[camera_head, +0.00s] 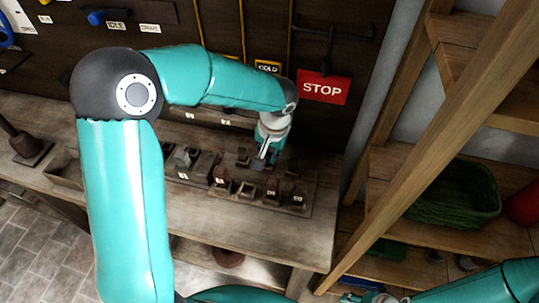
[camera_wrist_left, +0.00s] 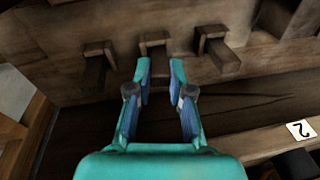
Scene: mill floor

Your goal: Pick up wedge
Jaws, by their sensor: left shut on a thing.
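My left gripper (camera_head: 264,157) reaches down to the dark wooden rack on the bench. In the left wrist view its two fingers (camera_wrist_left: 160,75) are closed around the lower part of a small brown wooden wedge (camera_wrist_left: 154,42), whose top end shows just beyond the fingertips. The wedge appears to be still at the rack; whether it is lifted at all I cannot tell. Similar wooden pieces stand to its left (camera_wrist_left: 97,62) and right (camera_wrist_left: 216,48). My right gripper (camera_head: 372,297) is small and partly cut off at the bottom edge, its jaws unclear.
Several small dark blocks stand close together on the bench (camera_head: 220,220) around my left gripper. A red STOP sign (camera_head: 323,87) hangs on the panel behind. Wooden shelves at the right hold a green basket (camera_head: 455,193). The bench front is clear.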

